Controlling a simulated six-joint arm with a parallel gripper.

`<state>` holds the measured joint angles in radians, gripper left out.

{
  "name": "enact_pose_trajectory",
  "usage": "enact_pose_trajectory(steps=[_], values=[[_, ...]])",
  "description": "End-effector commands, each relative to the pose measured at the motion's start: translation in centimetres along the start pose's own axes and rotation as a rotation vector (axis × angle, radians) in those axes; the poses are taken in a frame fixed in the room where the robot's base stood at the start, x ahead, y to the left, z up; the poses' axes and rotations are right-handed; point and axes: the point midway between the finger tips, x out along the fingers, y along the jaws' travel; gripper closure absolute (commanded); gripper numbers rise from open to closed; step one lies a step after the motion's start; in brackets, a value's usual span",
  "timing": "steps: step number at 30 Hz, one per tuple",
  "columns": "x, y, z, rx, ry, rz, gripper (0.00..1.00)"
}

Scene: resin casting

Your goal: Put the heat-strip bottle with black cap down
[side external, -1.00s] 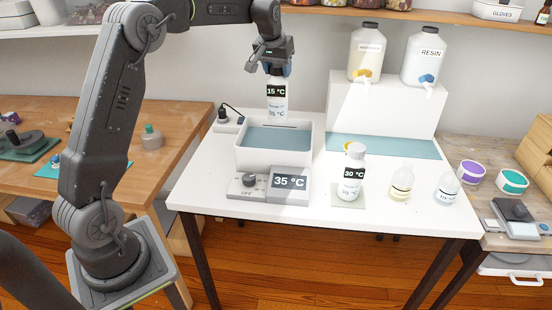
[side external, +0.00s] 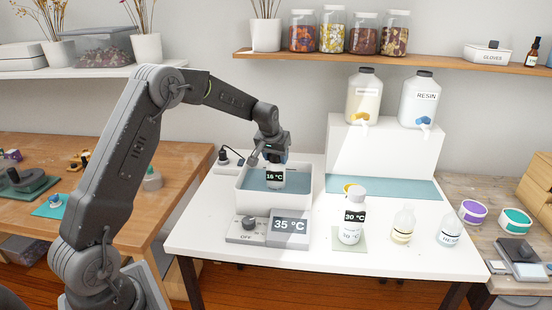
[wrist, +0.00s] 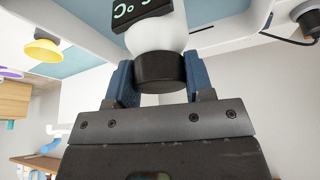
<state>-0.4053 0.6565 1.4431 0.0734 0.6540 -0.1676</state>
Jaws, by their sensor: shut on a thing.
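The heat-strip bottle with black cap (side external: 275,178) is white with a black strip reading 16 °C. It is upright inside the white water bath (side external: 273,204), its lower part at or in the blue water. I cannot tell whether it touches the bath floor. My gripper (side external: 272,158) is above the bath, shut on the bottle's top. In the wrist view, the blue finger pads (wrist: 153,82) stand on both sides of the black cap (wrist: 161,68).
The bath's control panel (side external: 290,227) reads 35 °C. A white-capped bottle reading 30 °C (side external: 352,222) stands on a pale pad to the right. Two small bottles, one yellowish (side external: 403,226) and one clear (side external: 450,229), stand farther right. A plug strip (side external: 229,158) lies behind the bath.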

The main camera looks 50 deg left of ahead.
Motion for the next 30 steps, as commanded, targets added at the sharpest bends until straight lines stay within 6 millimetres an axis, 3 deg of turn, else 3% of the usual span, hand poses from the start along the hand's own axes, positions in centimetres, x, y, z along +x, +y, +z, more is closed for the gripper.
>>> enact_pose_trajectory(steps=[14,15,22,30], values=[[0.79,0.01,0.27,0.000,0.003,0.001,1.00],[0.81,0.01,0.32,0.000,0.001,0.000,0.48],[0.81,0.00,0.33,0.000,0.001,0.000,0.27],[0.62,0.01,0.24,0.000,0.001,0.000,0.27]])
